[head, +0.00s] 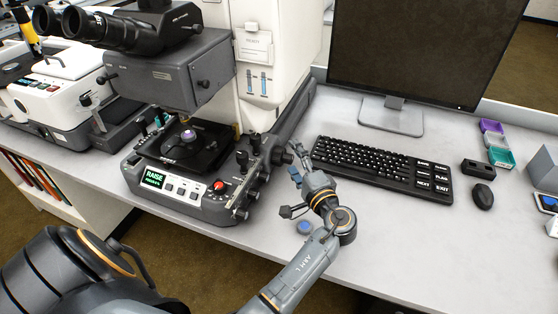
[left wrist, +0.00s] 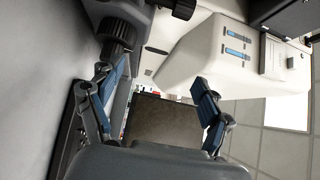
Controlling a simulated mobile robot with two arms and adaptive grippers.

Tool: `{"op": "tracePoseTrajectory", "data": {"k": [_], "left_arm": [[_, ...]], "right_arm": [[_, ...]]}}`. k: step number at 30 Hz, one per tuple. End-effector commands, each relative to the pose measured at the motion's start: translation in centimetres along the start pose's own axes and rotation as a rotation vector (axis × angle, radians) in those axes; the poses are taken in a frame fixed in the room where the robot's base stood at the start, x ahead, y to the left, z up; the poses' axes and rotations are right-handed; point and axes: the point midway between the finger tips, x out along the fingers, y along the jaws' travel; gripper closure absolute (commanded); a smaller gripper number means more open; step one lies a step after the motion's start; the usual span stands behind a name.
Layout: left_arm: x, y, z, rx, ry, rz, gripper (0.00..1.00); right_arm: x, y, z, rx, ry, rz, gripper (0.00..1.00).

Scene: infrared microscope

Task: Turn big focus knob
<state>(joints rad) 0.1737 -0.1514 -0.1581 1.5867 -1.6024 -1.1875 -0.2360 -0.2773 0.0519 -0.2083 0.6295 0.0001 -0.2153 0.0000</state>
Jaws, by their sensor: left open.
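The infrared microscope (head: 180,165) stands at the left of the desk, with a control panel, a small green screen and several dark knobs on its right side. The large dark focus knob (head: 281,155) is on the right side of its base. My left gripper (head: 297,164) is open, close beside this knob on its right; I cannot tell whether they touch. In the left wrist view, its two blue-padded fingers (left wrist: 160,76) are spread with nothing held between them. A dark stepped knob (left wrist: 117,32) lies just beyond the left finger there. My right gripper is not in view.
A keyboard (head: 375,167) lies just right of my left gripper, below a monitor (head: 400,50). A mouse (head: 482,196) and small coloured boxes (head: 501,157) are farther right. The white microscope housing (head: 265,45) rises behind the knob. The desk front is mostly clear.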

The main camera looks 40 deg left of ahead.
Motion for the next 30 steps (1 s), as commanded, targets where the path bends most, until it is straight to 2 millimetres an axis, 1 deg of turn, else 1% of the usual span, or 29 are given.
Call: {"op": "tracePoseTrajectory", "data": {"k": [1, 3, 5, 7, 10, 11, 15, 19, 24, 30], "left_arm": [[0.0, 0.9, 0.1, 0.007, 0.000, 0.002, 0.21], [0.1, 2.3, 0.1, 0.007, -0.001, 0.003, 0.21], [0.1, 3.6, 0.1, 0.007, -0.001, 0.003, 0.21], [0.1, 5.2, 0.1, 0.007, -0.001, 0.002, 0.21], [0.1, 7.4, 0.1, 0.007, 0.000, 0.002, 0.21], [1.2, 6.6, 0.1, 0.002, -0.003, -0.003, 0.21], [4.0, 6.6, 0.1, 0.002, -0.003, -0.001, 0.21], [6.0, 6.7, 0.1, 0.001, -0.003, 0.001, 0.21], [7.3, 6.8, 0.1, 0.001, -0.001, 0.002, 0.21], [7.6, 6.8, 0.1, 0.000, -0.002, 0.003, 0.21]], "right_arm": [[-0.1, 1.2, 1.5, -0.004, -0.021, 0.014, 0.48], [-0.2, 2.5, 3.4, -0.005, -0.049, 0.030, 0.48], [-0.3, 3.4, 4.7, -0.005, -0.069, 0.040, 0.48], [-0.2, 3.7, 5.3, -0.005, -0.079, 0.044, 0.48], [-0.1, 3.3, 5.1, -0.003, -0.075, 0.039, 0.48], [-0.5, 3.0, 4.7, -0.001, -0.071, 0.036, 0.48], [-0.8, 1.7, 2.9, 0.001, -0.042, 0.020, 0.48], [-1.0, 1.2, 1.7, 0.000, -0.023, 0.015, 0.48], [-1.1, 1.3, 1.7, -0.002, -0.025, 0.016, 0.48], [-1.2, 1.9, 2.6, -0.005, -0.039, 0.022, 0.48]]}}
